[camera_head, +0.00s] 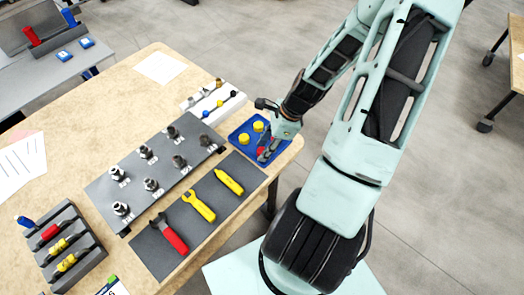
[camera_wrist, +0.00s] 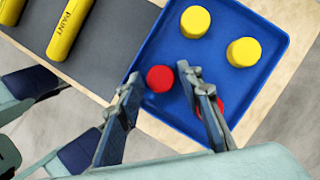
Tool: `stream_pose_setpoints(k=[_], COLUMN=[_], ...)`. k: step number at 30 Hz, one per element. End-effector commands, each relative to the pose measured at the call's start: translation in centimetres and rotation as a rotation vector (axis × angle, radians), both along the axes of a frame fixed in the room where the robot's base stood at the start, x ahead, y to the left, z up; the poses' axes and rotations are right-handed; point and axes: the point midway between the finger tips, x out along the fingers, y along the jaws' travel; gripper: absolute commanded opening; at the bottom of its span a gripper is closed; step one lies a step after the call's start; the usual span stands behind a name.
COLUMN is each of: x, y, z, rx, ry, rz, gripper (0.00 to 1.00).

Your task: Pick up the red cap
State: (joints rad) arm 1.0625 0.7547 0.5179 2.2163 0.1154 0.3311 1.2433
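A blue tray (camera_head: 250,151) sits at the table's right end and fills much of the wrist view (camera_wrist: 190,50). One red cap (camera_wrist: 160,79) lies in the tray, and in the wrist view it appears between my fingertips. A second red cap (camera_wrist: 221,104) is partly hidden behind the right finger. In the head view a bit of red (camera_head: 262,150) shows beside the gripper; I cannot tell which cap it is. My gripper (camera_wrist: 158,74) is open, with its fingers spread and pointing at the tray. In the head view the gripper (camera_head: 267,150) is over the tray's right part. Contact with the cap cannot be told.
Two yellow caps (camera_wrist: 195,21) stand in the tray's far part. A dark mat with a yellow marker (camera_head: 229,181), yellow wrench (camera_head: 199,204) and red-handled tool (camera_head: 173,238) lies left of the tray. A grey rack (camera_head: 105,190) with metal fittings and a white holder (camera_head: 212,103) are nearby.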

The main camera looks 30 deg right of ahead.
Motion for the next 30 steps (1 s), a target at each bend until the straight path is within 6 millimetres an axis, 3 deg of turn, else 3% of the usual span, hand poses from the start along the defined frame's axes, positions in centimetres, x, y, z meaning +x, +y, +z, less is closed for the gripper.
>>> stream_pose_setpoints(k=[8, 12, 23, 30], x=[0.0, 0.0, 0.1, 0.4], y=[0.0, 0.0, 0.0, -0.2], z=[-0.2, -0.2, -0.1, 1.0], rx=[-0.001, -0.001, -0.001, -0.003], ry=[0.000, 0.000, 0.000, -0.001], rz=[0.000, 0.000, 0.000, 0.002], gripper=[0.33, 0.17, 0.17, 0.17])
